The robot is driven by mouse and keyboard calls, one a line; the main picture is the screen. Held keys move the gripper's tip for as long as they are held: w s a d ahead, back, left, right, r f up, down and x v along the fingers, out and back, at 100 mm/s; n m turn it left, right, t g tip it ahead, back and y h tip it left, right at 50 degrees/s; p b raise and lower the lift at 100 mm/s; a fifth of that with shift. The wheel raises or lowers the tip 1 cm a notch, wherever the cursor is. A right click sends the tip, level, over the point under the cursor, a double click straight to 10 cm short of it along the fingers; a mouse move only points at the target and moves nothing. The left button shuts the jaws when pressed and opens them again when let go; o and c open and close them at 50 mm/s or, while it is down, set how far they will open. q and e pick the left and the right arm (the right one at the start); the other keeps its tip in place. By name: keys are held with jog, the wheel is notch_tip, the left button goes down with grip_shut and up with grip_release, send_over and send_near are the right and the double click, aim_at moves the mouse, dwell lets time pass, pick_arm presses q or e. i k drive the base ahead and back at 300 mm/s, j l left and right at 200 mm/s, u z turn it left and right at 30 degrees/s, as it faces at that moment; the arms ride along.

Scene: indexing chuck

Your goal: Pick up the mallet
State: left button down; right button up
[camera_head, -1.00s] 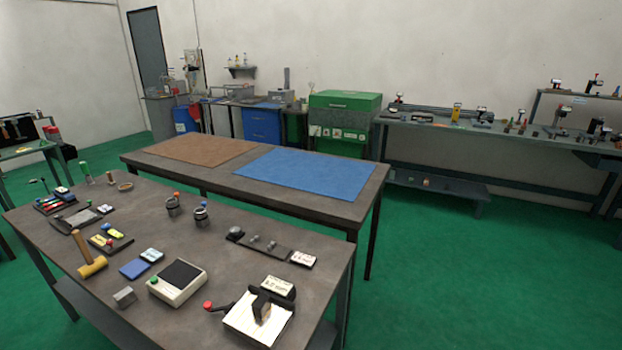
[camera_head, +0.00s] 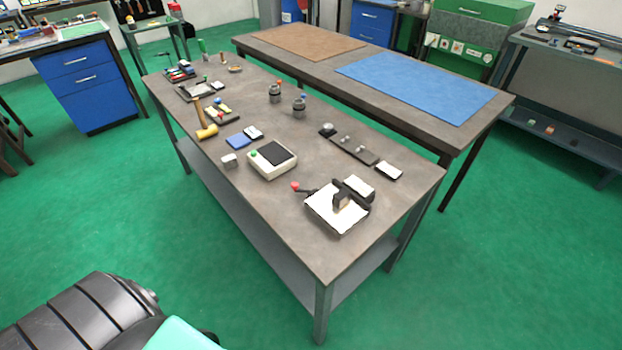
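The mallet (camera_head: 207,131) has a yellow head and a brown wooden handle. It stands on its head on the near grey-brown workbench (camera_head: 310,245), towards the left front edge, with the handle pointing up. Nothing is touching it. Neither of my grippers is in view. Only a black and teal part of my own body shows at the bottom left, well apart from the bench.
A white fixture with a red-knobbed lever (camera_head: 337,207) stands at the right. Green floor is free in front.

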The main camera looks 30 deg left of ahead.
aim_at(207, 132)
jog(key=u, duration=1.65)
jog(key=i+j+z, duration=0.15)
jog(key=j+z, duration=0.25)
jog(key=i+j+z, duration=0.15)
jog(key=z, duration=0.2)
jog(key=i+j+z, duration=0.1)
jog(key=j, duration=0.6)
jog(key=i+j+z, duration=0.1)
jog(key=j, duration=0.6)
jog(key=i+j, duration=0.25)
jog(key=j, duration=0.45)
jog(key=i+j+z, duration=0.15)
jog(key=j, duration=0.55)
jog(key=j+z, duration=0.1)
jog(key=j, duration=0.6)
